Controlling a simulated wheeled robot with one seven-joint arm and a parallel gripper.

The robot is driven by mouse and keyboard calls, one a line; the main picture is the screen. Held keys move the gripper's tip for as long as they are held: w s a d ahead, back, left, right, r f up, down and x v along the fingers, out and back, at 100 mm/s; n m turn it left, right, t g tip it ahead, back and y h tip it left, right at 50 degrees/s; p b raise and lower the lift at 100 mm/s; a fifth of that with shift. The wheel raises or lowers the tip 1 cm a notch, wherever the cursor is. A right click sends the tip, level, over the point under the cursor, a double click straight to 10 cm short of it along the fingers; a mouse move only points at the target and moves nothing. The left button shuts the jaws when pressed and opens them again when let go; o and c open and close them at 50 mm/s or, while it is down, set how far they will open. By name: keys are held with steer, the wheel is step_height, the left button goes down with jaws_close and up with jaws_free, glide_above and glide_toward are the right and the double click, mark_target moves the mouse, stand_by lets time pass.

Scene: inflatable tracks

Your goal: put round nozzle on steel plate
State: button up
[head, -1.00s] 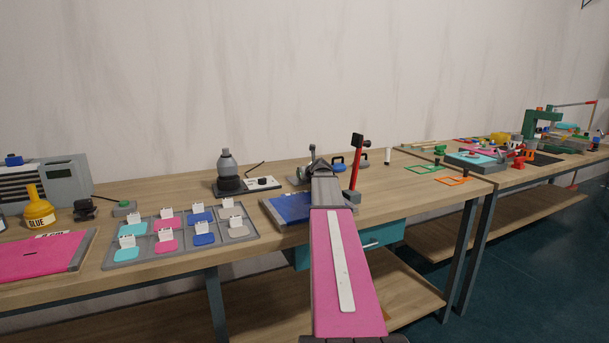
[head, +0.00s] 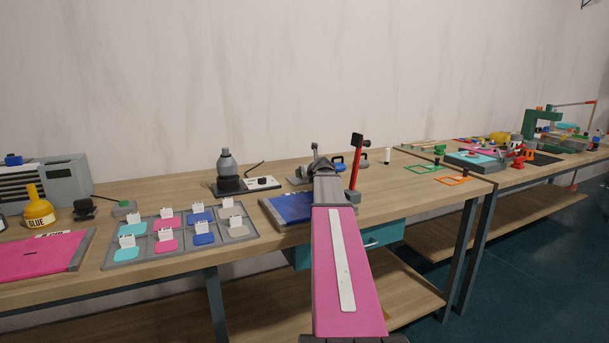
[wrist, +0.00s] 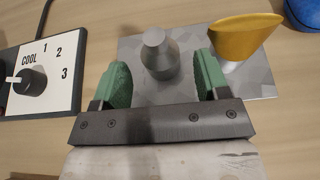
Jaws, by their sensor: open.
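The grey round nozzle (wrist: 160,55), with a narrow cylindrical tip, stands upright on the steel plate (wrist: 262,84) in the wrist view. My gripper (wrist: 162,82) is open, its green fingers on either side of the nozzle with gaps on both sides. A gold flared nozzle (wrist: 240,38) stands on the plate's right part, close to the right finger. In the head view my gripper (head: 322,166) is over the bench behind the blue mat; my arm hides most of the plate and the nozzle there.
A white panel with a COOL dial (wrist: 32,80) is left of the plate; it also shows in the head view (head: 262,183). A red-handled upright tool (head: 355,165) stands right of my arm. A blue object (wrist: 303,14) lies beyond the gold nozzle.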

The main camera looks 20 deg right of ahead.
steer(key=v, duration=0.9)
steer(key=shift+s+r, duration=0.15)
steer(key=shift+s, duration=0.2)
